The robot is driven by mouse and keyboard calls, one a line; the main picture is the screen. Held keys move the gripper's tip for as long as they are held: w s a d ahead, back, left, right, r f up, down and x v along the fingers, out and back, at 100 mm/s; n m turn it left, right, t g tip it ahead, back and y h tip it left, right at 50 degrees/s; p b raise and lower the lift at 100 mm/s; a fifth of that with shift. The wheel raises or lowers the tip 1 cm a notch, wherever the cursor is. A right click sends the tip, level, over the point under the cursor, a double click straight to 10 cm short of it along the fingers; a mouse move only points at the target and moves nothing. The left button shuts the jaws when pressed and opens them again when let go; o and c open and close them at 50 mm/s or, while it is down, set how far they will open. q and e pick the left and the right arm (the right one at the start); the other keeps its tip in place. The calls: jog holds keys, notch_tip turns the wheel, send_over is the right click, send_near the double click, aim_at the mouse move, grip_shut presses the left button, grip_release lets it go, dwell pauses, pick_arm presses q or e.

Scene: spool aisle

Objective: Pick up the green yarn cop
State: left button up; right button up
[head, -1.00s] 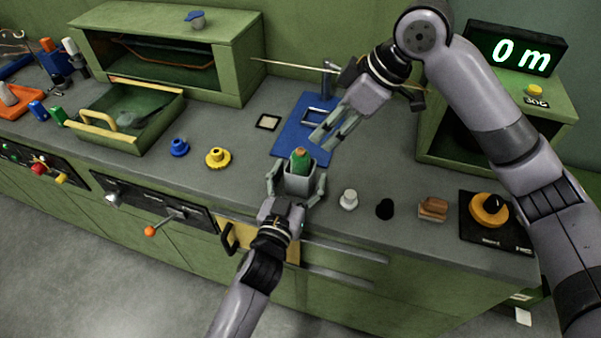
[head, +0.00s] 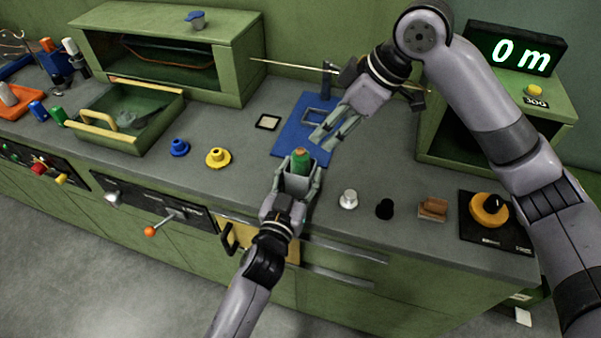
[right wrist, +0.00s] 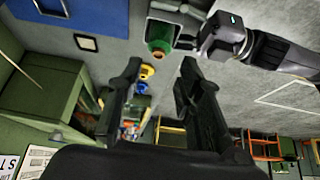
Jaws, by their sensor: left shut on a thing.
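The green yarn cop (head: 301,163) stands upright, with a brown-orange tip, near the front edge of the bench. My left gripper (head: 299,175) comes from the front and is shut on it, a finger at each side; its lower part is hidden. The cop also shows in the right wrist view (right wrist: 160,40), beside the left gripper. My right gripper (head: 325,137) is over the blue plate, behind the cop. Its fingers are apart and empty in the right wrist view (right wrist: 160,75).
A blue plate (head: 291,143) lies behind the cop. Blue (head: 179,147) and yellow (head: 217,157) flanged knobs stand to the left. A white knob (head: 348,199), a black one (head: 384,209) and a brown block (head: 433,209) stand to the right. An open green drawer (head: 150,125) is farther left.

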jog(key=shift+o, duration=1.2)
jog(key=shift+w, duration=0.25)
jog(key=o, duration=0.3)
jog(key=w+m+t, duration=0.1)
jog(key=w, duration=0.1)
jog(key=w+m+t, duration=0.1)
jog(key=w, duration=0.1)
jog(key=w+m+t, duration=0.1)
jog(key=w, duration=0.1)
jog(key=shift+w+f+y, duration=0.35)
jog(key=shift+y, duration=0.05)
jog(key=w+d+r+m+t, duration=0.1)
jog(key=w+d+m+t, duration=0.15)
jog(key=w, duration=0.35)
jog(key=w+d+m+t, duration=0.2)
jog(key=w+m+t, duration=0.1)
jog(key=w+t, duration=0.15)
jog(key=n+g+y, duration=1.1)
jog(key=y, duration=0.1)
send_near(300, 165)
jog(key=a, duration=0.2)
jog(key=w+a, duration=0.1)
jog(key=a, duration=0.2)
jog(key=w+a, duration=0.1)
jog(key=a, duration=0.1)
jog(key=shift+w+a+r, duration=0.15)
jog(key=shift+a+r, duration=0.1)
jog(key=shift+a, duration=0.1)
